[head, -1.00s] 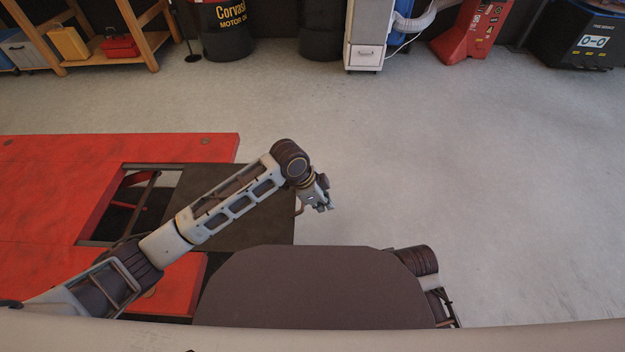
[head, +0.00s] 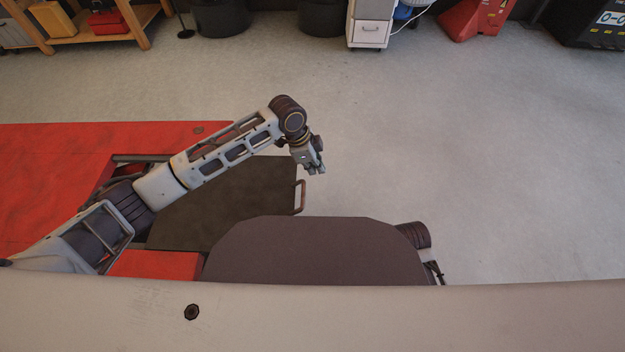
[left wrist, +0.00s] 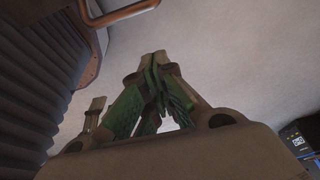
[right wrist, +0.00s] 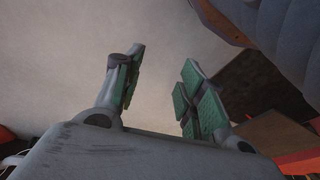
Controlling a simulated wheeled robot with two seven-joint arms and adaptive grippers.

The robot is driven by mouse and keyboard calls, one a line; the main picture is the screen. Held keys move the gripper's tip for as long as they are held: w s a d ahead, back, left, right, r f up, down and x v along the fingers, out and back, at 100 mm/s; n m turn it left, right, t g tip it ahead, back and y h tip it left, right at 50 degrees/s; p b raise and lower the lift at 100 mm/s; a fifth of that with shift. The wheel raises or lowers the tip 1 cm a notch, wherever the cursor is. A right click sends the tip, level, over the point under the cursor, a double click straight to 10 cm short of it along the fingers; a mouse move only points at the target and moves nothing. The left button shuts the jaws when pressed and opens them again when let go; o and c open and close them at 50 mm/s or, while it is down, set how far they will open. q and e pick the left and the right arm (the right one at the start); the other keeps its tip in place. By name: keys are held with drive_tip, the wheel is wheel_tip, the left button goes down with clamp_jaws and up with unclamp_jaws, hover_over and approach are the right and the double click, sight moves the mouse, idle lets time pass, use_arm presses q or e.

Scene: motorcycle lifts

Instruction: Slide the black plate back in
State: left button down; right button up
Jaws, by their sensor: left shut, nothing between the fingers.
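The black plate (head: 225,205) juts out to the right from an opening in the red lift platform (head: 60,175). Its brown bar handle (head: 301,197) is on its right edge. My left gripper (head: 316,171) is shut and empty, past the plate's right edge and apart from the handle. In the left wrist view the handle (left wrist: 122,14) shows at the top left, beyond the shut fingers (left wrist: 157,65). My right gripper (right wrist: 158,85) has its fingers spread and empty in its wrist view, with a dark surface at right that may be the plate. My left arm hides part of the plate and opening.
The floor (head: 480,170) to the right of the lift is clear. Along the back stand a wooden shelf (head: 100,40), dark drums (head: 222,16), a white cabinet (head: 369,30) and a red stand (head: 475,18). My own body covers the near part of the view.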

use_arm(q)
drive_tip(key=shift+f, duration=0.15)
wheel_tip(320, 180, down, 8)
drive_tip(key=b, duration=0.4)
drive_tip(key=shift+a+f, duration=0.25)
drive_tip(key=shift+a, duration=0.2)
use_arm(e)
drive_tip(key=shift+w+a+r+t+y, duration=0.25)
drive_tip(key=shift+a+r+t, duration=0.15)
drive_tip(key=shift+a, duration=0.1)
drive_tip(key=shift+w+a+r+t+y, duration=0.1)
drive_tip(key=shift+a+r+t+y, duration=0.15)
drive_tip(key=shift+a+t, duration=0.2)
use_arm(q)
drive_tip(key=shift+a, duration=0.1)
use_arm(e)
drive_tip(key=shift+d, duration=0.1)
